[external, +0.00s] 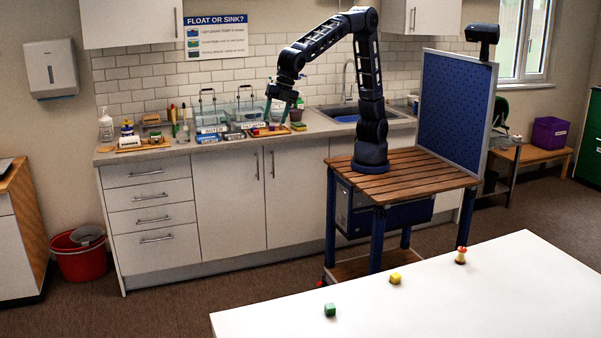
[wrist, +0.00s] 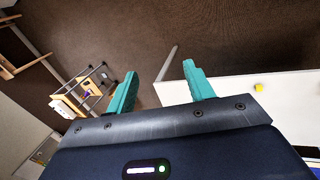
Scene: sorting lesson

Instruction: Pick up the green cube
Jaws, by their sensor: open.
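The green cube (external: 330,310) sits on the white table (external: 450,300) near its left end in the external view. I cannot make it out in the wrist view. My gripper (external: 283,103) is up over the counter at the back, far from the cube. In the wrist view its two teal fingers (wrist: 160,88) stand apart with nothing between them.
On the white table, a yellow cube (external: 395,279) lies right of the green cube, and an apple core (external: 460,255) stands farther right. The counter (external: 180,150) holds trays, bottles and small items. A blue pegboard (external: 455,105) rises beside my arm. Bare tabletop surrounds the green cube.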

